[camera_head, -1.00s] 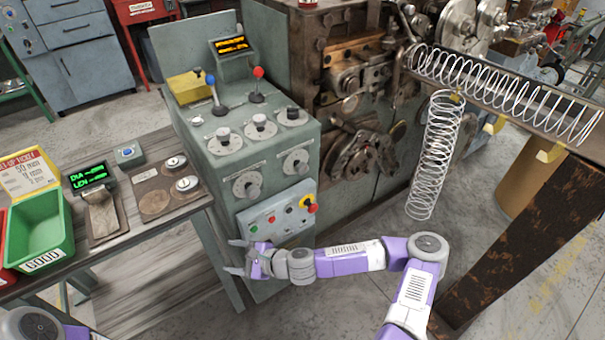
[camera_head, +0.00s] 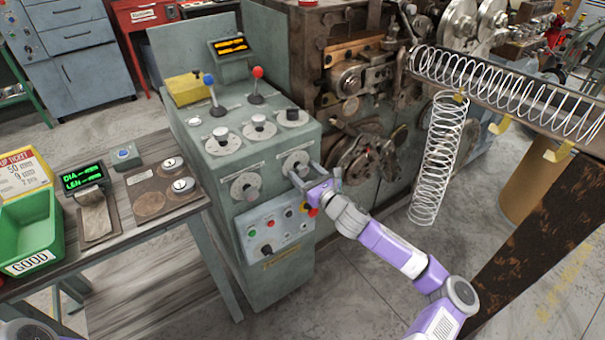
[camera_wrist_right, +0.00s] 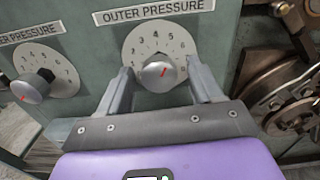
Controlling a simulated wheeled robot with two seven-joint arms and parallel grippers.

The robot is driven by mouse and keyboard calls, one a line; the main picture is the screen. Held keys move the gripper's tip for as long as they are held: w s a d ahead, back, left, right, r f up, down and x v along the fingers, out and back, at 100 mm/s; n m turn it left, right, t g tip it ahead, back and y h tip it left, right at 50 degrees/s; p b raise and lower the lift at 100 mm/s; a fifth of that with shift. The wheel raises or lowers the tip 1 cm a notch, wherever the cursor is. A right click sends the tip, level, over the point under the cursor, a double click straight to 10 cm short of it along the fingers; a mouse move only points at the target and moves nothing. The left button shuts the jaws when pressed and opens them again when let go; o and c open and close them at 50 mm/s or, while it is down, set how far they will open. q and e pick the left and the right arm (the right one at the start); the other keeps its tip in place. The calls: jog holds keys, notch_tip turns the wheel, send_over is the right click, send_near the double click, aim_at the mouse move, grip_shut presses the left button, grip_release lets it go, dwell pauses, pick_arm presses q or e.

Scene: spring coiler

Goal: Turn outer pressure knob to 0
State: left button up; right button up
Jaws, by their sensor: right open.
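The outer pressure knob (camera_wrist_right: 158,76) is a round silver knob with a red mark, on a pale dial plate labelled OUTER PRESSURE. Its red mark tilts up and right, roughly toward the 5 to 6 area. In the head view its dial (camera_head: 294,159) is the right one on the grey cabinet's front. My right gripper (camera_head: 305,172) is open in front of this dial. In the right wrist view its two fingers (camera_wrist_right: 160,76) stand either side of the knob, with visible gaps; depth contact cannot be told. My left gripper is out of view.
A second pressure knob (camera_wrist_right: 33,87) sits to the left on its own dial. Below the dials is a button panel (camera_head: 275,228) with a red-and-yellow knob close to my right gripper. Coiler machinery (camera_head: 365,160) and a hanging spring (camera_head: 437,160) stand to the right.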

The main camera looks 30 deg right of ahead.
jog(key=shift+w+a, duration=0.1)
jog(key=shift+w, duration=0.65)
jog(key=c, duration=1.1)
jog(key=shift+o, duration=0.2)
